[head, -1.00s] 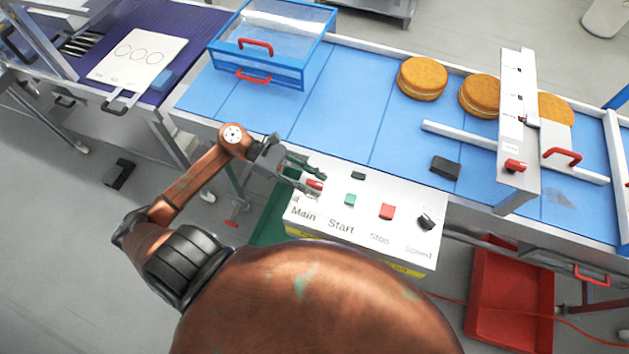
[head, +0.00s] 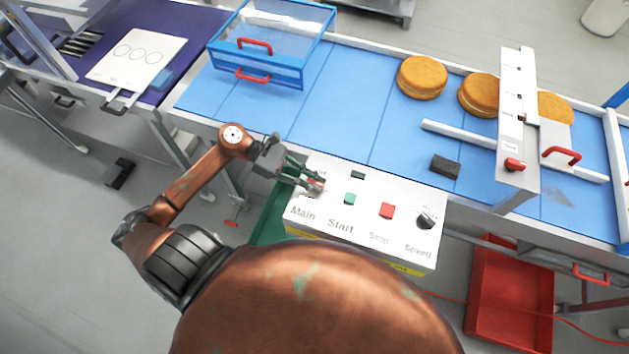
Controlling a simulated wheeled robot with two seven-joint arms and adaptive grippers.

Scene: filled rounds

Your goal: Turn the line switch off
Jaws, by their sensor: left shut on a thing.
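The white control panel (head: 360,226) stands at the front of the blue conveyor. Its labels read Main, Start, Stop and Speed. The red main switch (head: 317,184) sits above the Main label and is mostly hidden by the fingers. My left gripper (head: 312,182) is shut on the switch. Which way the switch points is hard to tell. The green start button (head: 349,198), the red stop button (head: 387,211) and the black speed knob (head: 426,220) show clear of the gripper. My right gripper is not in view.
Filled round cakes (head: 422,78) lie on the blue belt (head: 345,95) beside a white gate frame (head: 515,130) with red handles. A blue clear-sided cover (head: 262,77) stands over the belt at left. A red bin (head: 510,300) is below right.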

